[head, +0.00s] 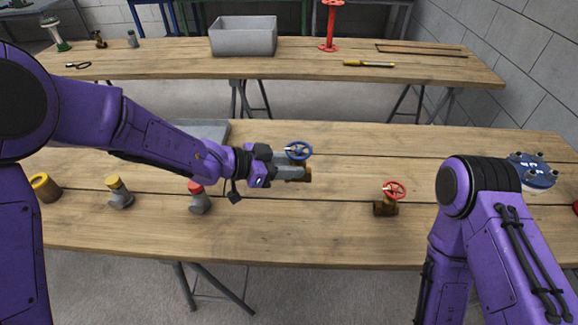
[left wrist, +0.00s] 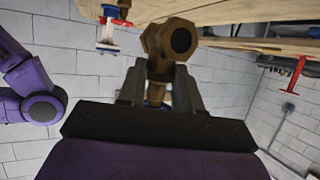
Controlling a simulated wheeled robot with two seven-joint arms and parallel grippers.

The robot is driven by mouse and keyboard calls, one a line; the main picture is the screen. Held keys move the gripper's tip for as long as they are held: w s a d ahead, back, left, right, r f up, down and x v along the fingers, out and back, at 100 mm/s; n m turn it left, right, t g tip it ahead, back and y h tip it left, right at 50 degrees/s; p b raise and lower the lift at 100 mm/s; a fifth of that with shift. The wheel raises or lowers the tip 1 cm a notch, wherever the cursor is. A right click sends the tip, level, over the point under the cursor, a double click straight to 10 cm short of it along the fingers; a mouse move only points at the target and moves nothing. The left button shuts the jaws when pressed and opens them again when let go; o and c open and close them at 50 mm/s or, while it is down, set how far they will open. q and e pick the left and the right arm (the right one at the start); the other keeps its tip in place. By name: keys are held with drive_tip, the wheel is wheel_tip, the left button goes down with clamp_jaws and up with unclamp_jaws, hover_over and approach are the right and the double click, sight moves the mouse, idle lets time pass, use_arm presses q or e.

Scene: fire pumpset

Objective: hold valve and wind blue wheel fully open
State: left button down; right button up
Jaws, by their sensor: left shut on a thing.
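My left gripper (head: 291,173) is shut on a brass valve (head: 307,174) with a blue wheel (head: 299,150) on top. The wheel faces up and nothing touches its rim. The valve seems to be held above the front table; the gap under it is hard to judge. In the left wrist view the gripper's fingers (left wrist: 160,88) clasp the brass valve body (left wrist: 162,42), and the wheel is mostly hidden behind them. My right arm shows at the right of the head view, but its gripper is out of view.
On the front table (head: 270,230) stand a valve with a red wheel (head: 394,191), a red-capped fitting (head: 199,197), a yellow-capped fitting (head: 119,192) and a blue flange (head: 532,170). A grey tray (head: 205,130) lies behind my left arm. The table's front middle is clear.

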use_arm(q)
drive_tip(key=shift+f+b, duration=3.75)
drive_tip(key=shift+f, duration=2.45)
